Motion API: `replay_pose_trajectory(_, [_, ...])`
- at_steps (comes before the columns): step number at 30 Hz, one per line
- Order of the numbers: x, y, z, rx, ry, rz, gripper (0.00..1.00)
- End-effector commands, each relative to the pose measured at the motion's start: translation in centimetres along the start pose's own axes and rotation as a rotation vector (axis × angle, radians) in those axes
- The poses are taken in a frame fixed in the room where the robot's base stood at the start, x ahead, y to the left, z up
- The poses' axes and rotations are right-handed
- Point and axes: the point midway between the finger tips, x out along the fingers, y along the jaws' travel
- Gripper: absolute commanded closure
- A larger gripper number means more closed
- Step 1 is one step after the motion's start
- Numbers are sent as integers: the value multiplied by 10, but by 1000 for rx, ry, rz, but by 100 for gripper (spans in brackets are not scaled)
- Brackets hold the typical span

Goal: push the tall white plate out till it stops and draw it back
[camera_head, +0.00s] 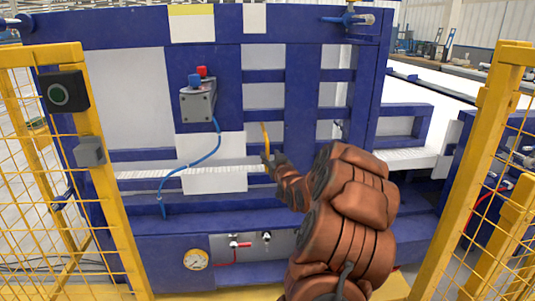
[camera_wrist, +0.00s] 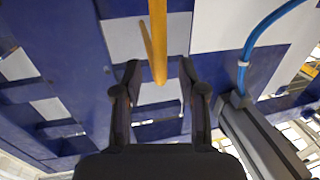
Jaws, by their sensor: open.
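A white plate (camera_head: 214,163) stands on the blue machine frame, left of my gripper, with a blue hose crossing in front; it also shows in the wrist view (camera_wrist: 225,28). I cannot tell whether it is the tall plate. A thin yellow bar (camera_head: 265,138) stands upright at its right. In the wrist view the yellow bar (camera_wrist: 158,40) reaches down between my fingertips. My gripper (camera_head: 271,161) is open around or just short of the bar, fingers apart (camera_wrist: 160,75). I cannot tell whether they touch it.
A grey box with red and blue buttons (camera_head: 198,103) sits above the white plate, its blue hose (camera_head: 205,150) hanging down. Yellow mesh fences (camera_head: 110,190) stand at both sides. A gauge (camera_head: 197,259) and red-handled valve (camera_head: 232,244) are low on the frame.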

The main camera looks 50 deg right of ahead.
Motion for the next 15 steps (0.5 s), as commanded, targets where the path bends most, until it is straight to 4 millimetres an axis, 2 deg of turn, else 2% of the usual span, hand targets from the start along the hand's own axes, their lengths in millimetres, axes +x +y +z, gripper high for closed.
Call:
replay_pose_trajectory(6, [24,-1,2,1,-2,-1,59])
replay_pose_trajectory(15, [37,0,1,1,-1,0,59])
